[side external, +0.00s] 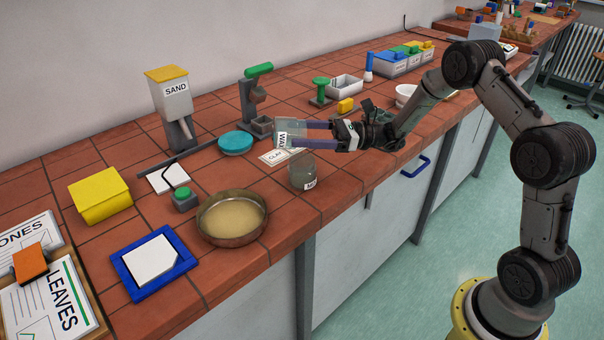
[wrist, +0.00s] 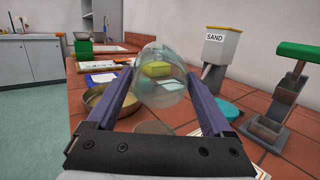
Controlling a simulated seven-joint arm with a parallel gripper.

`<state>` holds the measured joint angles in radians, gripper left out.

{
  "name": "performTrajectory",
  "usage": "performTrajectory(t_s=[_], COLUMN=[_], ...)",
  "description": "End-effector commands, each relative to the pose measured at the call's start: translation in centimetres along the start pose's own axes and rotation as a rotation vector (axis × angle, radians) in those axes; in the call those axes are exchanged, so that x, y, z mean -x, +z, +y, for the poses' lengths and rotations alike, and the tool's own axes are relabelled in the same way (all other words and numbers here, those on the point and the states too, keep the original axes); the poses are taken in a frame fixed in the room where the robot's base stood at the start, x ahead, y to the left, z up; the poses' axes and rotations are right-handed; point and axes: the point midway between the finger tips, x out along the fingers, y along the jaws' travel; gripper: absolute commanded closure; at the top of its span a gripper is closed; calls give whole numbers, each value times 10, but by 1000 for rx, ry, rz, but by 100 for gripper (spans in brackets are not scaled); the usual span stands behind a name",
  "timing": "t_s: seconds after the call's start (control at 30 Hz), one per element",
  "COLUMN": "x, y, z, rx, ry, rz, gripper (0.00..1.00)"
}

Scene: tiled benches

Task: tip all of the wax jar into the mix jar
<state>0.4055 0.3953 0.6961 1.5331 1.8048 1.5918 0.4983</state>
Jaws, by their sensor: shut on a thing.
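My gripper (side external: 306,133) is shut on the wax jar (side external: 283,134), a clear jar whose label reads sideways, so the jar is tipped well over. It is held above the bench, up and slightly left of the mix jar (side external: 302,174). The mix jar stands upright near the bench's front edge; it looks greyish, with a partly visible label. In the wrist view the clear wax jar (wrist: 161,78) sits between both fingers, and I see no contents in it. A round rim, likely the mix jar (wrist: 154,128), shows below it. I see no falling stream.
A wide pan (side external: 231,218) of pale stuff stands left of the mix jar. A label card (side external: 275,157) and teal disc (side external: 236,143) lie behind. The sand hopper (side external: 172,100) and green-topped stand (side external: 255,100) rise farther back. A green-button device (side external: 184,198) is at left.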

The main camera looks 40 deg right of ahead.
Motion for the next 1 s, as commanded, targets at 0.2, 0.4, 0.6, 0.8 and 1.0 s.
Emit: performTrajectory(t_s=[0.2, 0.4, 0.6, 0.8, 1.0], x=[-8, -8, -10, -18, -21], y=[1, -2, -1, 0, -4], z=[0, 0, 0, 0, 0], rx=[5, 0, 3, 12, 6], ry=[4, 1, 4, 7, 7], rz=[208, 245, 265, 483, 631], gripper=[93, 93, 93, 93, 93])
